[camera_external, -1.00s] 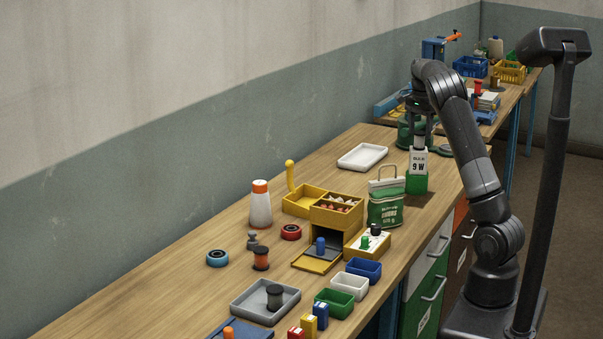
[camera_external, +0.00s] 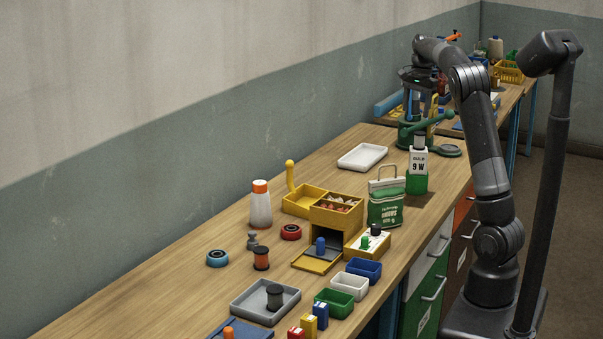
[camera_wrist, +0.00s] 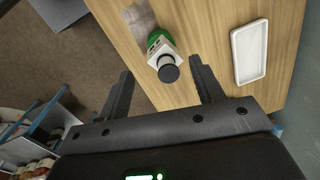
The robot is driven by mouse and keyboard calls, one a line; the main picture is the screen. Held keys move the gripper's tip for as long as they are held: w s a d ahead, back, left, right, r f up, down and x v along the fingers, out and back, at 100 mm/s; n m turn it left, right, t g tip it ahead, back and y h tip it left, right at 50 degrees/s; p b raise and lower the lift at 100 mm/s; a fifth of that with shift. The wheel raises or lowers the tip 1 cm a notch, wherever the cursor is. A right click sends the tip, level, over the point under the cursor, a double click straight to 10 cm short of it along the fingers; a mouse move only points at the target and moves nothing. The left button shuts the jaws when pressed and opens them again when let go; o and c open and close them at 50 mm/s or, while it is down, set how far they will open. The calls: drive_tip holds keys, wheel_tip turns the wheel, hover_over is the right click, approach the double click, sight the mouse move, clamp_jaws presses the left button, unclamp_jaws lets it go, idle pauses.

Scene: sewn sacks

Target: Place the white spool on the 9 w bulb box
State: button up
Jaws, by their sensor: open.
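The 9 W bulb box (camera_external: 418,160) is white above and green below, and stands upright near the right table edge; its label looks inverted. A small pale grey cylinder with a dark round top (camera_external: 419,142), seemingly the spool, sits on the box top. In the wrist view its dark disc (camera_wrist: 168,73) hides part of the white box (camera_wrist: 160,45). I cannot make out its white part clearly. My gripper (camera_external: 420,103) is open and empty, above and behind the box, apart from both. Its two fingers (camera_wrist: 160,70) show spread in the wrist view.
A white tray (camera_external: 362,157) lies left of the box. A green sack (camera_external: 385,207) with handles stands in front of it. A green stand (camera_external: 445,140) is close behind. Yellow bins (camera_external: 337,211) and small trays fill the nearer table.

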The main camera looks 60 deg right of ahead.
drive_tip(key=s+a+n+t, duration=0.15)
drive_tip(key=a+n, duration=0.25)
drive_tip(key=a, duration=0.5)
drive_tip(key=s+a+f+n, duration=0.1)
drive_tip(key=s+a+n, duration=0.15)
drive_tip(key=a, duration=0.55)
drive_tip(key=s+a+n+t, duration=0.1)
drive_tip(key=a+n, duration=0.4)
drive_tip(key=a, duration=0.4)
drive_tip(key=s+a+f+n+t, duration=0.1)
drive_tip(key=s+a+f+n, duration=0.3)
drive_tip(key=a, duration=0.3)
drive_tip(key=s+a+f+n+t, duration=0.1)
drive_tip(key=s+a+f+n, duration=0.2)
drive_tip(key=s+a, duration=0.3)
drive_tip(key=shift+s+a+f+n, duration=0.25)
drive_tip(key=shift+a+f+n, duration=0.1)
drive_tip(key=shift+n, duration=0.3)
